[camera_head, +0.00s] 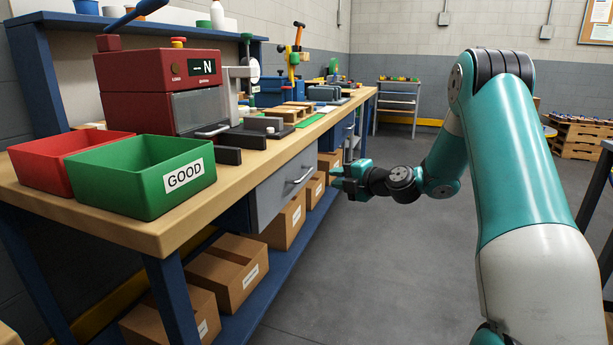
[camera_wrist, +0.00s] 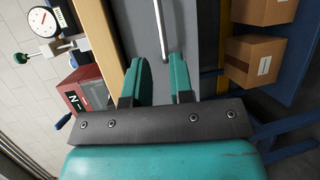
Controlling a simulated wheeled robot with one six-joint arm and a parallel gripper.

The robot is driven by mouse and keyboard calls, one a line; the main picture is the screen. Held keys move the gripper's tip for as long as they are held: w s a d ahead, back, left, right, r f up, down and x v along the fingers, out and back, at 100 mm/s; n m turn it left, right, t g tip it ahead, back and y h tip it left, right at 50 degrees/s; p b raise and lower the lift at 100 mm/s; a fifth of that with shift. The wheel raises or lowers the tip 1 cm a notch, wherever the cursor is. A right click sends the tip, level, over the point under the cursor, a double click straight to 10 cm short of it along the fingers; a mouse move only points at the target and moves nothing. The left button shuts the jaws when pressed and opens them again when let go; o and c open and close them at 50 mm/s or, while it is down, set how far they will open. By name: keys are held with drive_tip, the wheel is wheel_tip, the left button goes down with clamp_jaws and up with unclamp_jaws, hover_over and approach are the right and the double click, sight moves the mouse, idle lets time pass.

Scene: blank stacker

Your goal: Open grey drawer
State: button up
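The grey drawer (camera_head: 283,196) is under the workbench top and looks shut. Its front also fills the upper middle of the wrist view (camera_wrist: 199,35). Its bar handle (camera_head: 303,175) is pale metal and also shows in the wrist view (camera_wrist: 160,28), ahead of the fingers and lined up with the space between them, nearer the right finger. My gripper (camera_head: 338,178) is to the right of the drawer in the head view, apart from the handle. In the wrist view my gripper (camera_wrist: 160,62) has its two teal fingers apart with nothing held between them.
The wooden workbench (camera_head: 235,182) carries a green GOOD bin (camera_head: 130,190), a red bin (camera_head: 40,170) and a red machine (camera_head: 140,95). Cardboard boxes (camera_head: 228,270) stand on the blue shelf below. A blue drawer (camera_head: 328,137) is farther along. The floor (camera_head: 350,270) right of the bench is clear.

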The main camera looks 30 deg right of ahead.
sight(308, 174)
drive_tip(key=x, duration=1.1)
drive_tip(key=shift+w+a, duration=0.2)
drive_tip(key=shift+w, duration=0.1)
clamp_jaws()
